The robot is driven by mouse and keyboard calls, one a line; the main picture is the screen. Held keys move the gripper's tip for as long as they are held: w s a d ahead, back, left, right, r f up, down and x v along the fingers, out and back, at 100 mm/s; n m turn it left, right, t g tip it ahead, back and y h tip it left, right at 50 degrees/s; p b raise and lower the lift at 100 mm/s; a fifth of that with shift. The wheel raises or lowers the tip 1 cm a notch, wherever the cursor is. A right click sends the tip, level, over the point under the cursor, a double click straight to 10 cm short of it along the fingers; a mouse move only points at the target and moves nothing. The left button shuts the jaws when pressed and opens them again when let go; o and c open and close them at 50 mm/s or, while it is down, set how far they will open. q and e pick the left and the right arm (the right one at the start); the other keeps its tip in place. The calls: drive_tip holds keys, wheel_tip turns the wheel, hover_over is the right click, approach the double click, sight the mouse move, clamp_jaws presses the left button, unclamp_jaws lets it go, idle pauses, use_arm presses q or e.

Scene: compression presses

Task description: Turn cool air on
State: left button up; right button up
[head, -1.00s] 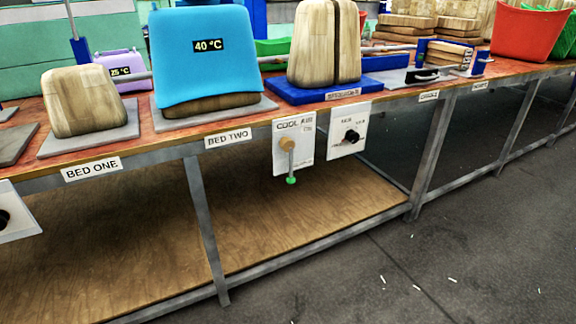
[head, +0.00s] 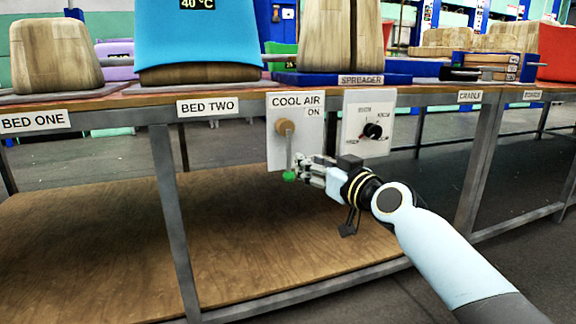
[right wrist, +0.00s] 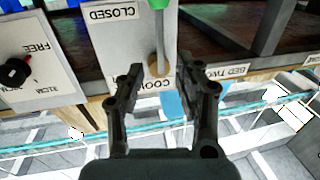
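The white COOL AIR panel (head: 279,152) hangs from the bench front below the spreader. Its lever has a round brass pivot (head: 285,126), a grey rod pointing down, and a green knob (head: 290,176) at the bottom. ON is printed at the panel's upper right; the right wrist view shows a CLOSED label (right wrist: 110,12) near the knob end. My right gripper (head: 302,172) is at the knob's right side in the head view. In the right wrist view its fingers (right wrist: 158,77) are apart and empty, with the pivot between them in the picture. Contact cannot be told. My left gripper is out of view.
A second panel with a black knob (head: 373,131) is just right of the lever panel. The bench edge (head: 230,98) runs above, with a metal leg (head: 176,220) to the left. A wooden lower shelf (head: 90,240) lies below, bare where visible.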

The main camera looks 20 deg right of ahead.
sight(290, 153)
drive_tip(key=b+x, duration=0.1)
drive_tip(key=x, duration=0.5)
drive_tip(key=shift+w+a+f+b, duration=0.15)
drive_tip(key=shift+w+b, duration=0.15)
drive_tip(key=shift+w, duration=0.05)
drive_tip(key=shift+b+x, duration=0.3)
drive_tip(key=shift+x, duration=0.8)
drive_tip(key=shift+w+a, duration=0.1)
drive_tip(key=shift+w, duration=0.3)
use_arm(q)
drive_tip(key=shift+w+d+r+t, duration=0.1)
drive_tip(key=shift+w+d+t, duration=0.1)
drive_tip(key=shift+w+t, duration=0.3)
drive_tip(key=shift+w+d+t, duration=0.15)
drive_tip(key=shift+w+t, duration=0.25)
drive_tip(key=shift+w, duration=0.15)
use_arm(e)
clamp_jaws()
